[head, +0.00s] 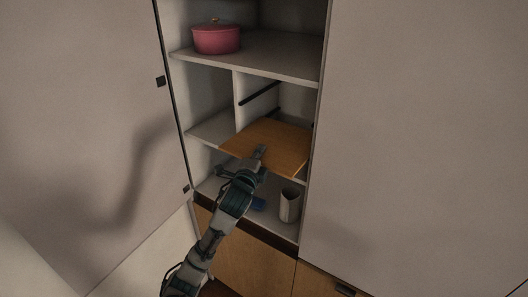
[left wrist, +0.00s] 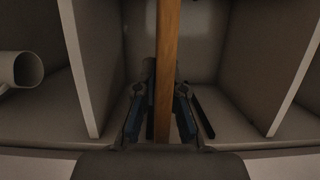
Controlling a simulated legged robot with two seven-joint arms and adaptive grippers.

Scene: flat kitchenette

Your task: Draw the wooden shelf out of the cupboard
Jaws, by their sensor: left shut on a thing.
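The wooden shelf (head: 270,142) is a flat brown board in the right-hand bay of the open cupboard (head: 262,60), at middle height. Its front part shows in the head view. My left gripper (head: 259,156) is at the board's front edge. In the left wrist view the board (left wrist: 167,60) is seen edge-on as a brown strip, and the left gripper's fingers (left wrist: 160,108) lie on its two sides, shut on it. The fingertips are partly dark against the cupboard inside. My right gripper is in neither view.
A pink lidded pot (head: 216,38) stands on the top shelf. A white divider (head: 250,95) stands left of the bay, with dark rails (head: 260,93) above the board.

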